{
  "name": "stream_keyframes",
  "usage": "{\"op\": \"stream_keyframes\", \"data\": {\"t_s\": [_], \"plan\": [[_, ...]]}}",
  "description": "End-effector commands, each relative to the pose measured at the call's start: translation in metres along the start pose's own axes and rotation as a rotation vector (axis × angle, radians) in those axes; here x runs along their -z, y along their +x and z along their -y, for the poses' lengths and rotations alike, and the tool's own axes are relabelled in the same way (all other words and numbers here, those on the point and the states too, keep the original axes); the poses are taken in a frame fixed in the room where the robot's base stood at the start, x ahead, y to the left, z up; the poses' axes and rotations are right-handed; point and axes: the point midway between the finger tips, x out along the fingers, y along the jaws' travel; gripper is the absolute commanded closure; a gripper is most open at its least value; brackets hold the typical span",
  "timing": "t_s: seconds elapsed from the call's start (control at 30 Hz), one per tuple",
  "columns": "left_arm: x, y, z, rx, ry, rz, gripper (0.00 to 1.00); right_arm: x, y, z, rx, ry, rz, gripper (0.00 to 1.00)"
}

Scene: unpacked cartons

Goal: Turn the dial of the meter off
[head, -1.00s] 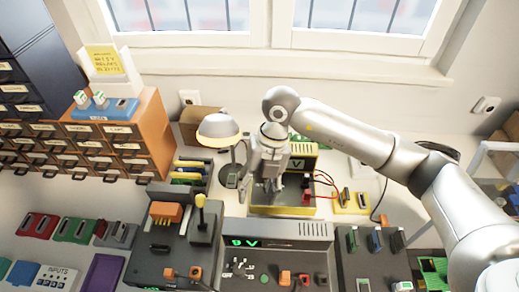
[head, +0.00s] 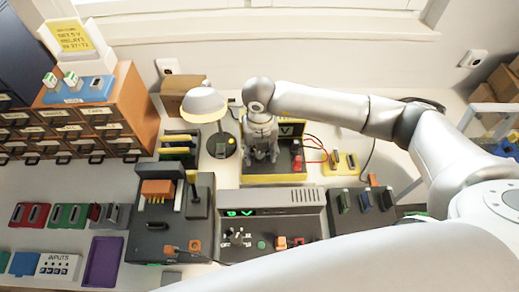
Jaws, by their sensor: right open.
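The meter (head: 291,159) is a yellow and black box with a dark display (head: 291,130) at its upper right, standing at the back of the bench. My right gripper (head: 262,157) reaches down from the arm above and is in front of the meter's left half. Its fingers point down at the meter and are open, with nothing seen between them. The gripper hides the part of the meter behind it, and I cannot make out the dial. Whether the fingers touch the meter cannot be told. My left gripper is not in view.
A desk lamp (head: 204,103) stands close to the left of the meter. Red leads run from the meter's right side near a yellow block (head: 341,163). A grey console (head: 307,197) with a green readout is in front. A drawer cabinet (head: 139,99) is at left.

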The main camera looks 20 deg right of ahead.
Motion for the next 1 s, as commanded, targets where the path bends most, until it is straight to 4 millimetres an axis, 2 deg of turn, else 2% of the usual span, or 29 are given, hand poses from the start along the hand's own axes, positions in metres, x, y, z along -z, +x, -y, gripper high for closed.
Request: {"op": "stream_keyframes", "data": {"t_s": [0.1,0.37,0.73,1.0], "plan": [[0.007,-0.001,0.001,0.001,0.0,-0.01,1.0,0.0,0.005,0.0,0.0,-0.002,0.0,0.49],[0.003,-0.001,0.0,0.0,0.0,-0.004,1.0,0.0,0.006,0.0,0.0,-0.002,0.0,0.49],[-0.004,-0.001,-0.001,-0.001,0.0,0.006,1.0,0.0,0.006,0.0,-0.001,-0.001,0.0,0.96],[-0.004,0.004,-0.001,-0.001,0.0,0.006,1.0,0.0,0.007,0.0,-0.001,-0.03,0.001,0.96]]}}
